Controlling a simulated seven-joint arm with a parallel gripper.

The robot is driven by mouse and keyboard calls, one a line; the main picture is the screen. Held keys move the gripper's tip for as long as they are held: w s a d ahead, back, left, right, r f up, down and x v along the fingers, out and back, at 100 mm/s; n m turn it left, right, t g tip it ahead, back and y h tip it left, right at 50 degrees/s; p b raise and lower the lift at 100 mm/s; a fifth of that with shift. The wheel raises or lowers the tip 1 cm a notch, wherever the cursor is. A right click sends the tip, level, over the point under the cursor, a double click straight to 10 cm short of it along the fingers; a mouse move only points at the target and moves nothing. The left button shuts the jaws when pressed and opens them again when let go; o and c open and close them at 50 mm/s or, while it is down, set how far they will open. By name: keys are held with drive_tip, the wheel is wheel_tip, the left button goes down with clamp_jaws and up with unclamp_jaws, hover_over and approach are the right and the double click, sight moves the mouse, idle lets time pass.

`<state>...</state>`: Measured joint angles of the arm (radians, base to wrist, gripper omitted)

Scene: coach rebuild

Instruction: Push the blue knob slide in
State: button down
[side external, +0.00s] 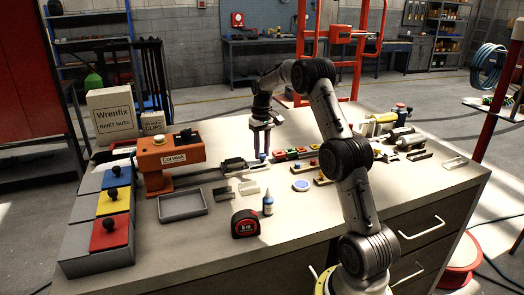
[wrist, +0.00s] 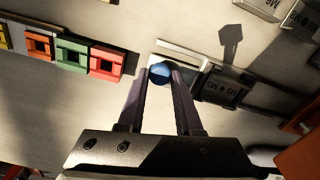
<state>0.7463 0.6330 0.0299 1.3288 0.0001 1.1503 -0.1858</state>
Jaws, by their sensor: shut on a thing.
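The blue knob (wrist: 160,72) sits between my two fingertips in the wrist view, and my gripper (wrist: 160,80) is shut on it. A pale metal slide (wrist: 184,54) shows beside the knob and runs toward a dark housing (wrist: 222,86) with light lettering. In the side external view my gripper (side external: 261,153) points down at the right end of the slide unit (side external: 236,164) on the bench. The fingers partly hide the knob. How far the slide sticks out of the housing is hard to tell.
A row of coloured blocks (wrist: 72,54) lies left of my fingers in the wrist view. An orange machine (side external: 170,153) stands left of the slide unit. A grey tray (side external: 182,205), tape measure (side external: 245,224) and small blue bottle (side external: 268,203) stand in front.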

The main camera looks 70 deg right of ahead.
idle(0.9)
drive_tip(key=w+a, duration=1)
drive_tip(key=shift+w+a+r, duration=0.1)
drive_tip(key=shift+w+a, duration=0.05)
drive_tip(key=shift+w, duration=0.05)
drive_tip(key=c, duration=0.8)
unclamp_jaws()
drive_tip(key=shift+a, duration=0.1)
drive_tip(key=shift+c, duration=0.2)
drive_tip(key=shift+o, duration=1.2)
drive_tip(key=shift+s, duration=0.1)
wheel_tip(320, 180, up, 14)
drive_tip(key=shift+f, duration=0.15)
